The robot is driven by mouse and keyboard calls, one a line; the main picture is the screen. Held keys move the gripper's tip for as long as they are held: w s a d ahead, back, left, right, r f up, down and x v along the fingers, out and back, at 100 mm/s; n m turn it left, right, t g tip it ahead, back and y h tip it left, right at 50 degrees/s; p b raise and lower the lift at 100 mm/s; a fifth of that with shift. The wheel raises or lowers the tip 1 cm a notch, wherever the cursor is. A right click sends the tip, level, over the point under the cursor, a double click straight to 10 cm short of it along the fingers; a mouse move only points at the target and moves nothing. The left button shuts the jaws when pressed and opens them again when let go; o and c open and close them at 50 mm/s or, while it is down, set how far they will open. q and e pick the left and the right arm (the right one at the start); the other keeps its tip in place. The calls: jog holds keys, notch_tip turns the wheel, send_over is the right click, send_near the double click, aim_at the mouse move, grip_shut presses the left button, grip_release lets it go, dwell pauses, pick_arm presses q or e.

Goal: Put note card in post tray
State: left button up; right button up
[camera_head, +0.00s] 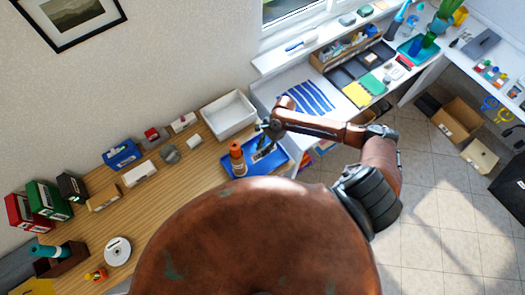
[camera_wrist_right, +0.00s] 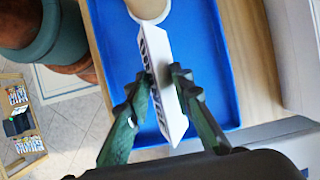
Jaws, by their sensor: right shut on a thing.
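My right gripper (camera_head: 262,146) is over the blue tray (camera_head: 283,163) on the wooden table. In the right wrist view its two fingers (camera_wrist_right: 160,95) are shut on the note card (camera_wrist_right: 170,100), a white slab with dark lettering on one side. The card stands on edge between the fingers, with the blue tray (camera_wrist_right: 115,65) behind it; I cannot tell whether they touch. In the head view the card is too small to make out. The frames do not show which tray is the post tray. My left gripper is not in view.
An orange-brown bottle (camera_head: 237,158) stands at the blue tray's left side. A white open bin (camera_head: 231,116) stands just behind it. Small boxes (camera_head: 122,154) line the table's back. A white counter (camera_head: 305,98) adjoins on the right. A pale round thing (camera_wrist_right: 148,8) is near the card.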

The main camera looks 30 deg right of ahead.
jog(key=shift+w+f, duration=0.15)
jog(key=shift+f, duration=0.1)
jog(key=shift+w+d+f, duration=0.1)
jog(key=shift+w+f, duration=0.05)
jog(key=shift+f, duration=1.6)
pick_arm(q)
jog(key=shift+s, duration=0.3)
pick_arm(e)
jog(key=o, duration=0.7)
jog(key=shift+o, duration=0.2)
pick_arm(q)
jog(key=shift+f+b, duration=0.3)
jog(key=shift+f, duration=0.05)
pick_arm(e)
jog(key=v, duration=1.2)
jog(key=shift+r, duration=0.1)
